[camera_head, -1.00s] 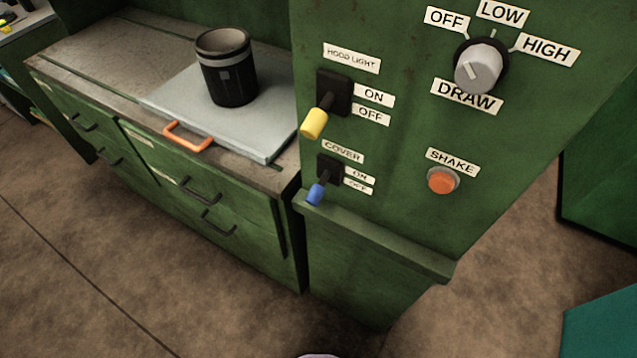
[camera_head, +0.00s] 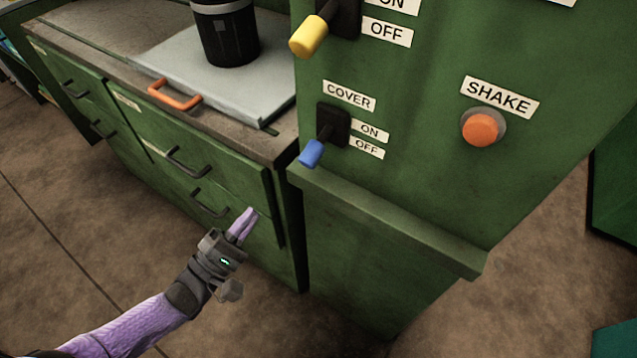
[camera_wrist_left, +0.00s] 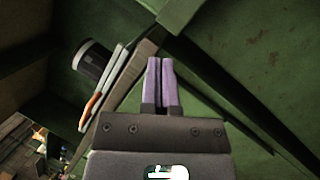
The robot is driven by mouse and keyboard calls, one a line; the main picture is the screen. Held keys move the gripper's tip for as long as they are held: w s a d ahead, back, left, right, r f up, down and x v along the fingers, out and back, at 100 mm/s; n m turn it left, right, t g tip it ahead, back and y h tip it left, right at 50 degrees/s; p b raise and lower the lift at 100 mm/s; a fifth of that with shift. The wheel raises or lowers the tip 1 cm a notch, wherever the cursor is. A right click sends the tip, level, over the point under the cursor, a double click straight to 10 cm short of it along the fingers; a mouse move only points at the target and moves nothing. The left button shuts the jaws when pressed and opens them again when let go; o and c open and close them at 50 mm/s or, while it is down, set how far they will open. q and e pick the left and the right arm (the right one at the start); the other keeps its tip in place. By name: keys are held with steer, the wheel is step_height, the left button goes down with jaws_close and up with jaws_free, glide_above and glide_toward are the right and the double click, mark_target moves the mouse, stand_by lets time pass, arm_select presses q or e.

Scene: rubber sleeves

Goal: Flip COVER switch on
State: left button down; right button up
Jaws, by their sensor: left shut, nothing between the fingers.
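The COVER switch (camera_head: 312,153) has a blue-tipped lever on a black base on the green panel, below the hood light switch. Its lever points down and to the left, toward the OFF side of its ON and OFF labels (camera_head: 370,131). My left gripper (camera_head: 249,217) is shut and empty, below and to the left of the switch, in front of the drawers and apart from them. In the left wrist view its purple fingers (camera_wrist_left: 161,80) are together. The switch is not seen in that view. My right gripper is not in view.
Above is a yellow-tipped switch (camera_head: 308,36). An orange SHAKE button (camera_head: 480,128) is to the right. A green ledge (camera_head: 390,222) juts out below the switch. A black canister (camera_head: 226,36) stands on a grey cover with an orange handle (camera_head: 174,95). Open floor lies in front.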

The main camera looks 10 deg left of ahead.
mark_target(319, 144)
arm_select(q)
steer(key=r+n+h, duration=0.1)
steer(key=r+t+h, duration=0.1)
steer(key=r, duration=0.1)
steer(key=shift+d+r+n+h, duration=0.1)
steer(key=shift+d+n+h, duration=0.3)
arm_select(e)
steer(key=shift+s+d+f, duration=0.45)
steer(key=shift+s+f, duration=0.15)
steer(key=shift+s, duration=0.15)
arm_select(q)
steer(key=w+d+r+p, duration=0.1)
steer(key=w+d+r, duration=0.4)
steer(key=d+r, duration=0.2)
steer(key=shift+w+r+p, duration=0.2)
steer(key=shift+p, duration=0.2)
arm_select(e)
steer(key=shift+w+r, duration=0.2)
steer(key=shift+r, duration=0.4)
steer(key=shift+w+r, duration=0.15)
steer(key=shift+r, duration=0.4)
